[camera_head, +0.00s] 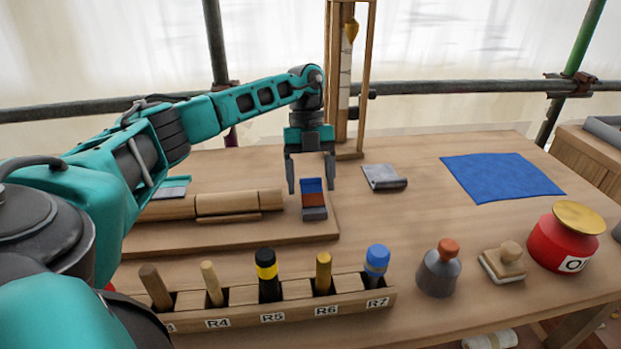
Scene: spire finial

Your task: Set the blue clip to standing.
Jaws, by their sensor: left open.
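The blue clip (311,185) sits at the right end of the low wooden board (240,235). It has a blue upper plate, with a red-brown patch and a grey part below it. I cannot tell for sure whether it stands or lies. My left gripper (311,189) points down with its two fingers spread. In the picture one finger is on each side of the clip's blue part, with gaps between. I cannot tell whether the fingers are at the clip's depth or behind it. My right gripper is out of view.
A wooden rack (400,297) with upright handles stands in front. A bottle (438,272), a stamp (503,263) and a red pot (566,240) stand at right. A grey bent sheet (383,178) and blue cloth (500,176) lie behind. A wooden frame (359,80) rises behind the gripper.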

